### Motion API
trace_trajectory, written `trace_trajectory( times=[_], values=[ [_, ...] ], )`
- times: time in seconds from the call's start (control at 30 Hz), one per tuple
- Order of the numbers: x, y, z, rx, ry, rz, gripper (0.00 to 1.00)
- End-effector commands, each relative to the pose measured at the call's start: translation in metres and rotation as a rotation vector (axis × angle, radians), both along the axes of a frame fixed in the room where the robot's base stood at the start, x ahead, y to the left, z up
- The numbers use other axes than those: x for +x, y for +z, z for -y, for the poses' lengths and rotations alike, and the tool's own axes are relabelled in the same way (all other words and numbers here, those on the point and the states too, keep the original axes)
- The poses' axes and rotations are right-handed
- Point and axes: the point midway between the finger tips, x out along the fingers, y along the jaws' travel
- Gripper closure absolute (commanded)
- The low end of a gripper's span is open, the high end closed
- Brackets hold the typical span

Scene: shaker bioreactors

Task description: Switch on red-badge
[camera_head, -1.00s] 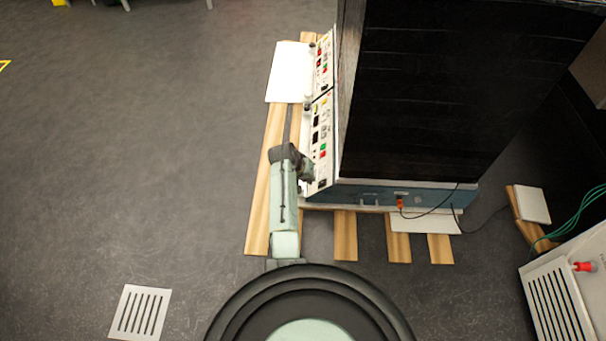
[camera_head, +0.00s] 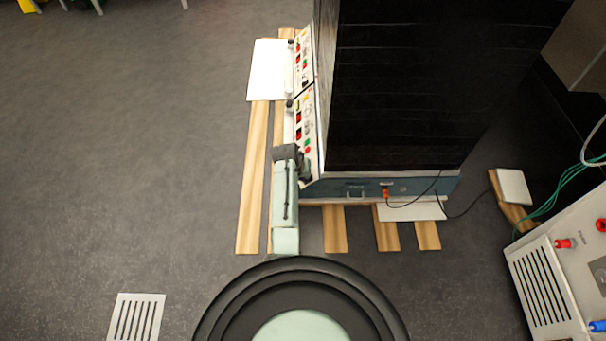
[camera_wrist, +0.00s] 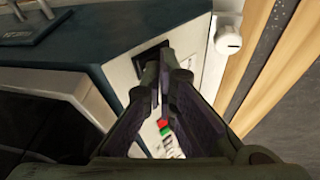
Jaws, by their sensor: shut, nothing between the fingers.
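The machine's near control panel (camera_head: 309,118) faces left in the head view, with small red, green, yellow and black controls along it. My gripper (camera_head: 306,172) is at the near end of this panel. In the wrist view my gripper (camera_wrist: 172,66) is shut and empty, its fingertips over the white panel beside a dark rectangular inset (camera_wrist: 150,62). I cannot tell whether they touch it. A red control (camera_wrist: 162,123) and a green control (camera_wrist: 165,131) show between the finger links. No badge that I can clearly read as red is visible.
A second control panel (camera_head: 303,52) lies farther along the machine. A white knob (camera_wrist: 228,42) sticks out right of the fingertips. Wooden planks (camera_head: 251,190) lie along the machine's front. The floor to the left is open, with a grate (camera_head: 136,318).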

Motion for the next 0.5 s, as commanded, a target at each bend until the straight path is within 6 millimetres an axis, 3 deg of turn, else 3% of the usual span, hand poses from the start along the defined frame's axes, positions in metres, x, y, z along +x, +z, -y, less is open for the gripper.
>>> trace_trajectory(
  times=[0.5],
  values=[
    [0.0, 0.017, 0.001, -0.001, -0.001, -0.001, 1.0]
  ],
)
